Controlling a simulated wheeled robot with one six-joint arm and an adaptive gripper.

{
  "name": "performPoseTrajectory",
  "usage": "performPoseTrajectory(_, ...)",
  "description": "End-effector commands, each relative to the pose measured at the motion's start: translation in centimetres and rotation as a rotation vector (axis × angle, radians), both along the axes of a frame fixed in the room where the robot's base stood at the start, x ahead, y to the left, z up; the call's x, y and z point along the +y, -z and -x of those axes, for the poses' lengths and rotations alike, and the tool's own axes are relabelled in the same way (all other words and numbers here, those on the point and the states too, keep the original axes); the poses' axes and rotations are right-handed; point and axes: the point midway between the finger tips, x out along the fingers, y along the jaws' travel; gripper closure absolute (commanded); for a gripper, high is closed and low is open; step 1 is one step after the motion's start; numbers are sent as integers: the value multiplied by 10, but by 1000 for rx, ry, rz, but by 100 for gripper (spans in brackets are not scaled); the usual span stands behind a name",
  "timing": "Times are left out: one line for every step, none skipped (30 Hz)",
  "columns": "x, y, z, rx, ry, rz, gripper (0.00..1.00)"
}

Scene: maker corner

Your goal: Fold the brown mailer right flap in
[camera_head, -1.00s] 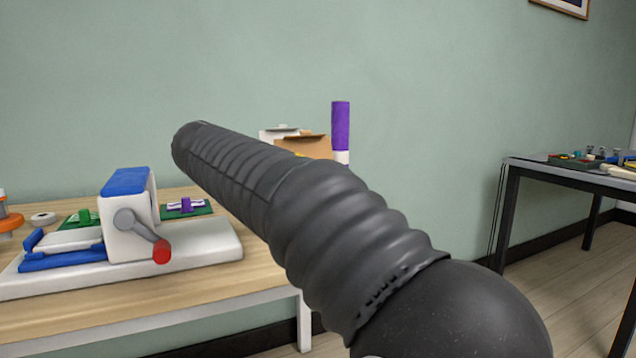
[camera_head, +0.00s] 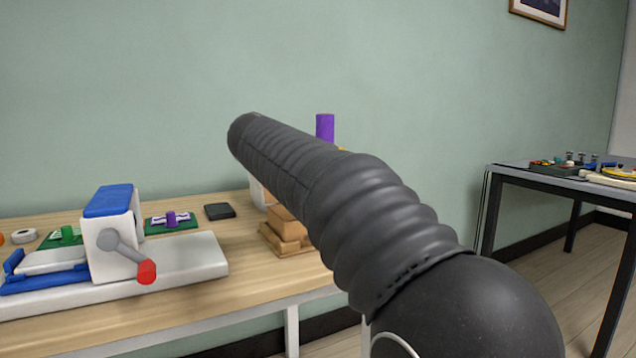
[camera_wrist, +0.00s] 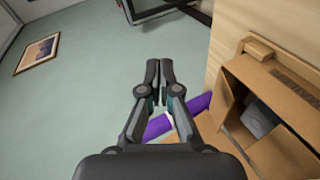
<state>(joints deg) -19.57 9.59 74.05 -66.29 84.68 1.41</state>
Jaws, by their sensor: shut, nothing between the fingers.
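The brown mailer (camera_wrist: 232,125) stands open at the right of the wrist view, with a grey thing (camera_wrist: 258,118) inside. A broad brown flap (camera_wrist: 283,157) spreads outward at its lower edge; I cannot tell which flap is the right one. In the head view only the lower left part of the mailer (camera_head: 284,228) shows, on the wooden table; my arm hides the rest. My gripper (camera_wrist: 160,68) is shut and empty, left of the mailer and apart from it in the wrist view. In the head view my gripper is hidden.
A purple cylinder (camera_head: 325,128) stands behind my arm and also shows beneath my gripper in the wrist view (camera_wrist: 158,127). A white crank machine (camera_head: 112,250), a dark flat block (camera_head: 219,211) and a green card (camera_head: 172,222) are on the table (camera_head: 225,308) at left.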

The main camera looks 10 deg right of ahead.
Motion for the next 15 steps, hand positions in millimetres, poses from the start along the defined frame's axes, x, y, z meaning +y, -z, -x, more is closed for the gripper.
performPoseTrajectory(-30,-5,3,3,54,-38,100)
performPoseTrajectory(-44,-3,5,6,81,-68,100)
performPoseTrajectory(-61,-1,8,11,114,-112,100)
performPoseTrajectory(-73,2,11,15,138,-149,100)
performPoseTrajectory(-85,4,14,19,159,-189,100)
performPoseTrajectory(-99,8,18,24,185,-246,100)
performPoseTrajectory(-109,11,21,27,204,-293,100)
performPoseTrajectory(-117,14,24,31,219,-342,100)
performPoseTrajectory(-127,18,28,35,236,-410,100)
performPoseTrajectory(-133,21,30,36,246,-461,100)
performPoseTrajectory(-138,23,33,36,253,-511,100)
performPoseTrajectory(-143,25,35,34,258,-578,100)
performPoseTrajectory(-145,26,36,32,259,-628,100)
performPoseTrajectory(-146,27,37,29,257,-677,100)
performPoseTrajectory(-148,28,38,23,252,-742,100)
